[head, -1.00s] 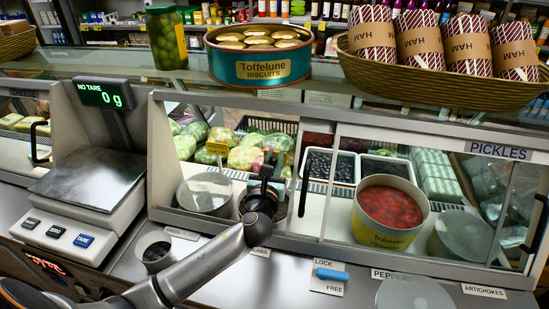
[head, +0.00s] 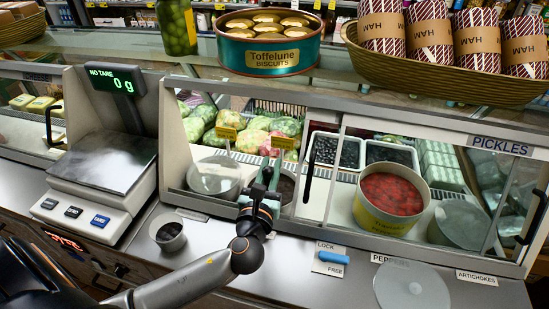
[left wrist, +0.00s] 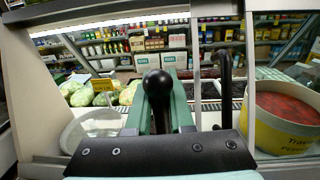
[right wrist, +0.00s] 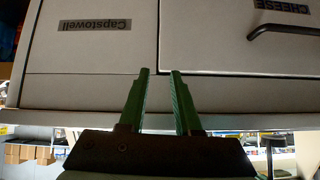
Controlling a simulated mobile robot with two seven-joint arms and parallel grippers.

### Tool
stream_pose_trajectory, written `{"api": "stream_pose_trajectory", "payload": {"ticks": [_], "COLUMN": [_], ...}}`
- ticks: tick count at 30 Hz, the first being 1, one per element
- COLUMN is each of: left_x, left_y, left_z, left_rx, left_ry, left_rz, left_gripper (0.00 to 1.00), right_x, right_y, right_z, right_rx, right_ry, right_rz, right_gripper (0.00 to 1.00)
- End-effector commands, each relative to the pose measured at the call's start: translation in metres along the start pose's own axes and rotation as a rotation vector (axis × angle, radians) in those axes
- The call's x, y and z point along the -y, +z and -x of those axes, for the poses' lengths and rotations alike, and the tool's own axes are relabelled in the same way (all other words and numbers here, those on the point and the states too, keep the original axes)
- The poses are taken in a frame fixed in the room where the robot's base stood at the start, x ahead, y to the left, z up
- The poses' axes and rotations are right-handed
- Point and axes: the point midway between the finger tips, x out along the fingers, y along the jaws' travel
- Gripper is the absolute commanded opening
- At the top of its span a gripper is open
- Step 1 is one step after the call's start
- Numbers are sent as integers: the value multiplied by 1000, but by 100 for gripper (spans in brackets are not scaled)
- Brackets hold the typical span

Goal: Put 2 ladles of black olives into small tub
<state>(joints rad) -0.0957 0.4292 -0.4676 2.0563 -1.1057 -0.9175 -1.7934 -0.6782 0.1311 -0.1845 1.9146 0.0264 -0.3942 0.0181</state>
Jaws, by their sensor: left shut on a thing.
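My left gripper (head: 262,187) is shut on a dark ladle handle with a round black knob (left wrist: 157,84), which stands up between the green fingers in the left wrist view. The gripper is at the open front of the pickles case, over the near side of a round container with dark contents (head: 287,187), apparently the black olives. The ladle's bowl is hidden. A small grey tub (head: 168,232) stands on the counter left of the gripper; its inside looks dark and I cannot tell what it holds. My right gripper (right wrist: 160,100) is open and empty, facing a pale cabinet front.
The scale (head: 100,170) stands left of the small tub. A lidded container (head: 214,177) and a yellow tub of red peppers (head: 390,202) flank the olives. The sliding glass frame (head: 325,185) is close right of my left gripper. A round lid (head: 412,287) lies on the counter.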

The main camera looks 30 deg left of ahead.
Motion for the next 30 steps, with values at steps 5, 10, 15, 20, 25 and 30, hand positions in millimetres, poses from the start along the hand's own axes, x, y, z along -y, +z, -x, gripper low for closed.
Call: {"api": "stream_pose_trajectory", "payload": {"ticks": [5, 10, 15, 20, 25, 30], "left_x": [-1, -2, -3, -3, -3, -3], "left_y": [4, 8, 10, 11, 11, 11], "left_z": [20, 38, 48, 49, 49, 48], "left_rx": [0, 0, 0, 2, 2, 2], "left_ry": [-1, -3, -1, 0, 0, 0], "left_rz": [-1, -1, -1, -1, -1, -1], "left_gripper": [0, 0, 0, 0, 0, 0], "right_x": [0, 0, 0, 0, 0, 0], "right_y": [0, 0, 0, 0, 0, 1], "right_z": [0, 0, 0, 0, 0, 0], "right_rx": [0, 0, 1, 1, 1, 1], "right_ry": [0, 0, 1, 1, 1, 1], "right_rz": [0, 0, 0, 0, 0, 0], "right_gripper": [32, 32, 32, 32, 32, 32]}}
